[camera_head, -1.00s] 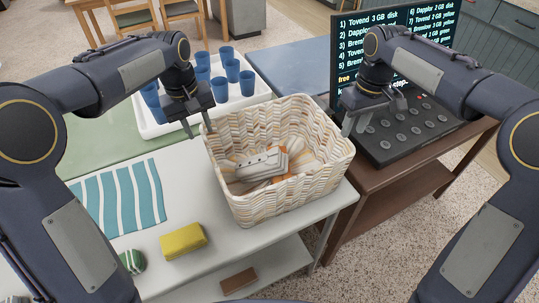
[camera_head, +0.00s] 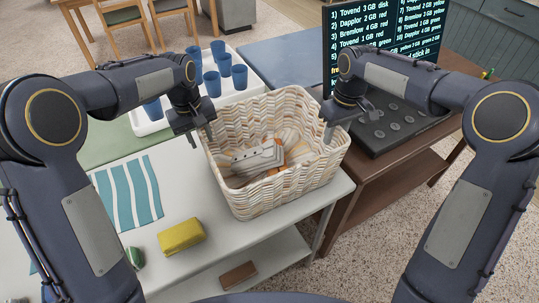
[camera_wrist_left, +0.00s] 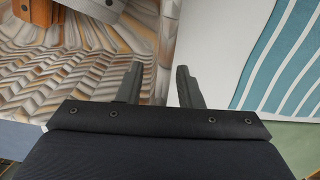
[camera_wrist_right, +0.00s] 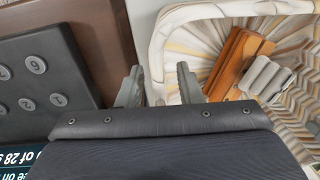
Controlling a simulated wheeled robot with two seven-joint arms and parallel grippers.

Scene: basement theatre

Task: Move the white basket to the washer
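The white basket (camera_head: 270,196), woven in white, tan and grey, stands upright on a white table, with grey and orange-brown items (camera_head: 258,157) inside. My left gripper (camera_head: 201,136) is open at the basket's left side. In the left wrist view its fingers (camera_wrist_left: 157,86) are apart, with the basket's edge between them. My right gripper (camera_head: 336,130) is at the right rim. In the right wrist view its fingers (camera_wrist_right: 159,86) are apart, with the basket's rim (camera_wrist_right: 158,55) between them. I cannot tell whether any finger touches the basket. No washer is recognisable in view.
The white table (camera_head: 200,265) also holds a striped teal cloth (camera_head: 128,193) and a yellow sponge (camera_head: 181,236). Behind is a white tray (camera_head: 150,126) with several blue cups. A brown table (camera_head: 372,184) with a black keypad panel (camera_head: 398,133) and a screen (camera_head: 385,38) stands close on the right.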

